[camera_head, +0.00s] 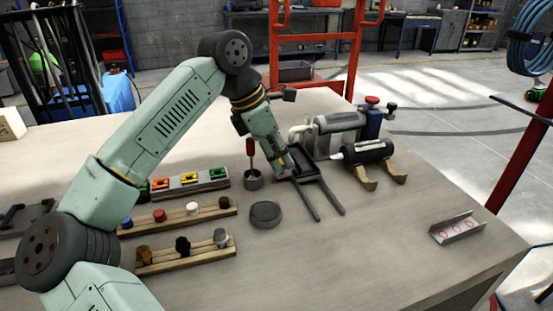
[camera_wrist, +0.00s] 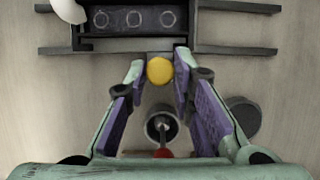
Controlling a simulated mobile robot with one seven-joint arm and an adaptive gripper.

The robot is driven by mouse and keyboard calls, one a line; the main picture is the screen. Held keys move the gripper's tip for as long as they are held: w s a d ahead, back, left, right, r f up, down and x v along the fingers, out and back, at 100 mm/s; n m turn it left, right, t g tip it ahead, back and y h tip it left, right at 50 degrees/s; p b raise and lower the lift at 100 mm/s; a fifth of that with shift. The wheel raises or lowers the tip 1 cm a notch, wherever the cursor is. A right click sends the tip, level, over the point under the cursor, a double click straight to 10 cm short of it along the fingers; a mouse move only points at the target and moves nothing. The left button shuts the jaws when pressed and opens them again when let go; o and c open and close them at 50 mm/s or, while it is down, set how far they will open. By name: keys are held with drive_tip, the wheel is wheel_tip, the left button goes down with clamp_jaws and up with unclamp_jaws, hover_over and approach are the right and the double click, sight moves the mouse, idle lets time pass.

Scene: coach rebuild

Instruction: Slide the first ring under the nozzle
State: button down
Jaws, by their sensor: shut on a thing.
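A dark slide tray (camera_wrist: 118,42) with a row of three pale rings lies across the top of the wrist view, between dark rails. The left ring (camera_wrist: 101,19) is closest to a white nozzle (camera_wrist: 68,10), whose tip is just left of it. A yellow knob (camera_wrist: 159,70) sits at the tray's near edge. My gripper (camera_wrist: 159,72) is shut on this knob, with a purple-padded finger on each side. In the head view my gripper (camera_head: 284,170) is at the tray's (camera_head: 306,163) near side, and the white nozzle (camera_head: 297,131) is by its far end.
A cup with a red-handled tool (camera_head: 252,178) and a dark round puck (camera_head: 265,214) stand close to my gripper. A dark cylinder (camera_head: 368,151) rests on wooden supports to the right. Wooden racks (camera_head: 190,255) are at left. The bench's right front is mostly clear, except for a ring-marked channel (camera_head: 458,229).

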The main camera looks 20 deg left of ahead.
drive_tip(key=shift+w+a, duration=0.2)
drive_tip(key=shift+w, duration=0.15)
drive_tip(key=c, duration=1.4)
unclamp_jaws()
drive_tip(key=shift+o, duration=0.2)
drive_tip(key=shift+r, duration=0.1)
drive_tip(key=v, duration=1.2)
